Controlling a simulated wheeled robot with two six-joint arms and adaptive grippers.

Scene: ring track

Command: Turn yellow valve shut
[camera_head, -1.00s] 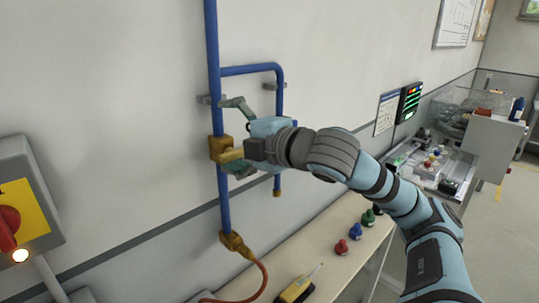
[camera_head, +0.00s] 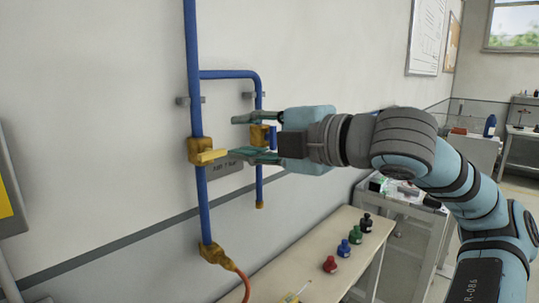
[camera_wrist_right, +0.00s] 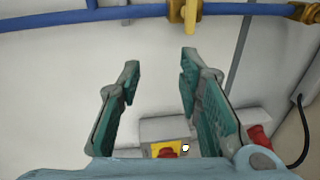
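The yellow valve (camera_head: 201,150) sits on the vertical blue pipe (camera_head: 193,70) on the wall. Its yellow lever handle sticks out to the right, across the pipe. In the right wrist view the valve (camera_wrist_right: 176,10) is at the top, with its lever lying across the blue pipe. My right gripper (camera_head: 240,136) is just right of the lever, open and empty. In the wrist view its two fingers (camera_wrist_right: 160,63) are apart with nothing between them, and the valve lies beyond their tips. My left gripper is out of view.
A branch pipe (camera_head: 257,100) with another yellow fitting (camera_head: 261,135) is behind my right gripper. A grey label plate is beside the valve. Below, a bench (camera_head: 318,227) holds several coloured bottles. An orange hose (camera_head: 244,284) hangs from the pipe's lower fitting.

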